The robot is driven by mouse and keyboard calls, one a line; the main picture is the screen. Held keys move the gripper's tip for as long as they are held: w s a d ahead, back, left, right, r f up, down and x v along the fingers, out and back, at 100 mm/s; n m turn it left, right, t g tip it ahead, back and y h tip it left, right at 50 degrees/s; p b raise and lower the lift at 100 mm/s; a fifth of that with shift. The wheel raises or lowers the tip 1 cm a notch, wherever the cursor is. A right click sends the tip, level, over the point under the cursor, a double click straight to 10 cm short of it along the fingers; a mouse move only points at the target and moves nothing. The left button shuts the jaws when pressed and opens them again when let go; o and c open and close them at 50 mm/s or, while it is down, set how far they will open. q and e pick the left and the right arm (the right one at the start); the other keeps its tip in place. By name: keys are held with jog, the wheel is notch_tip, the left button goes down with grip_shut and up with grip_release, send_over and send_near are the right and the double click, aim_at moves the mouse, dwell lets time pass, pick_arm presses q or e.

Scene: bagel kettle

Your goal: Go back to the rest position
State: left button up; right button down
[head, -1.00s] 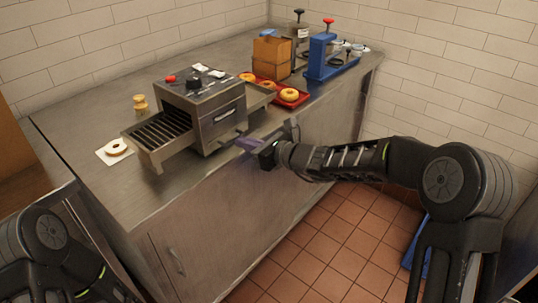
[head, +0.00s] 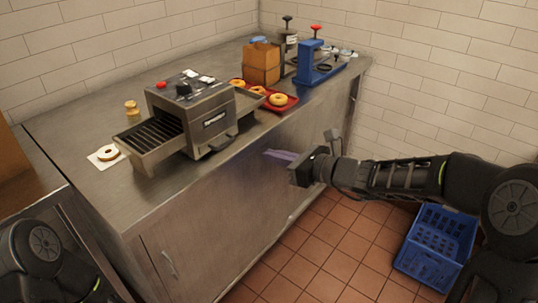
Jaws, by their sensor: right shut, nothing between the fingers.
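My right gripper (head: 282,156) is in front of the steel counter (head: 215,205), at about the height of its top edge. Its purple fingers are shut and hold nothing. My right arm comes in from the right edge. My left arm shows at the lower left corner, but its gripper is out of the picture. The toaster machine (head: 195,115) stands on the counter, left of my right gripper and apart from it.
A blue crate (head: 437,245) is on the tiled floor at the right. The floor before the counter is clear.

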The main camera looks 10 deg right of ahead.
dwell(0.3)
jog(key=s+d+f+n+g+h, duration=0.1)
jog(key=s+f+n+g+h, duration=0.45)
jog(key=f, duration=0.85)
jog(key=s+d+f+n+g+h, duration=0.2)
jog(key=s+f+n, duration=0.65)
jog(key=f, duration=0.55)
jog(key=s+a+f+n+g+p, duration=0.1)
jog(key=s+a+f+n, duration=0.4)
jog(key=s, duration=0.5)
jog(key=s+a+f+n+g+y+p, duration=0.1)
jog(key=s+a+f+n, duration=0.4)
jog(key=s, duration=0.5)
jog(key=shift+a+f+n+g, duration=0.2)
jog(key=shift+f+n+g, duration=0.45)
jog(key=shift+f+n, duration=0.35)
jog(key=shift+y, duration=0.25)
